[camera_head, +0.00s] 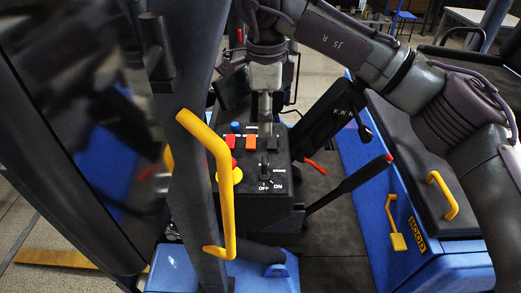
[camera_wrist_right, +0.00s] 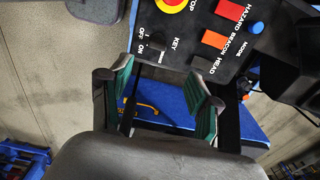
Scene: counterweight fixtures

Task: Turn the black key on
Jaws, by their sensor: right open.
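The black key (camera_head: 264,166) stands on the black control panel (camera_head: 242,200), just above the white OFF and ON marks. It appears more in line with OFF, but it is small and dark, so its exact turn is hard to tell. In the right wrist view the key (camera_wrist_right: 158,46) shows beside its KEY label, beyond the fingertips. My right gripper (camera_head: 266,131) is over the far side of the panel, apart from the key. In the wrist view its green-padded fingers (camera_wrist_right: 160,88) are spread wide with nothing between them. My left gripper is not in view.
Red-orange switches (camera_head: 230,142), a blue knob (camera_head: 235,127) and a yellow-ringed red button (camera_head: 236,175) crowd the panel near the key. A black lever with a red tip (camera_head: 350,185) rises on the right. A post with a yellow handle (camera_head: 226,190) stands on the left.

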